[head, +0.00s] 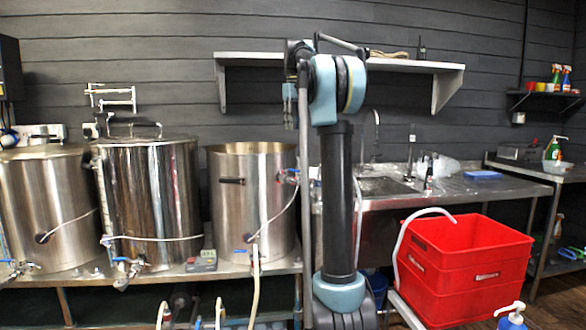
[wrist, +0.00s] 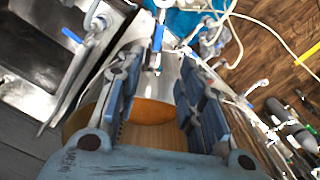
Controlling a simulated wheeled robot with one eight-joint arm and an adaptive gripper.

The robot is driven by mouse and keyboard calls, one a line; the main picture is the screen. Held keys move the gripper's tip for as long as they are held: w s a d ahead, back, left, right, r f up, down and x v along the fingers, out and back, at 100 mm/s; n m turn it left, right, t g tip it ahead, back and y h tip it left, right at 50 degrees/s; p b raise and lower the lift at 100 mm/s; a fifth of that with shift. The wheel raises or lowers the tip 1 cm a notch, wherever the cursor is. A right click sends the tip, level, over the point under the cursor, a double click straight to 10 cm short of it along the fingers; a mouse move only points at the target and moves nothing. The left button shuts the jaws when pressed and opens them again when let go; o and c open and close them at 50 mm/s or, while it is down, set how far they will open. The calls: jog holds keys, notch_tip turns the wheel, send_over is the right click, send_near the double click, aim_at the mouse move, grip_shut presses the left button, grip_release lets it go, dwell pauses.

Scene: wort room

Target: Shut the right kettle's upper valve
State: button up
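The right kettle (head: 246,205) is a steel pot with an open top on the bench. In the wrist view, the kettle's rim and tan inside (wrist: 150,112) show between my fingers. A blue lever (wrist: 157,38) stands just beyond the fingertips, apart from them; it appears to be the upper valve's. My gripper (wrist: 160,68) is open and empty, pointing down above the kettle's side. In the head view, my gripper (head: 289,97) hangs high above the valve.
Two lidded kettles, left (head: 45,205) and middle (head: 150,200), stand to the left. A lower valve (head: 251,252) with a hose is on the right kettle. A sink (head: 385,186) and red crates (head: 465,275) are to the right. A shelf (head: 270,58) is behind my arm.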

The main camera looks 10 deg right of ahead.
send_near(291, 171)
jog(key=f, duration=0.2)
jog(key=d+f, duration=0.1)
jog(key=f, duration=0.4)
jog(key=shift+s+d, duration=0.15)
dwell(0.4)
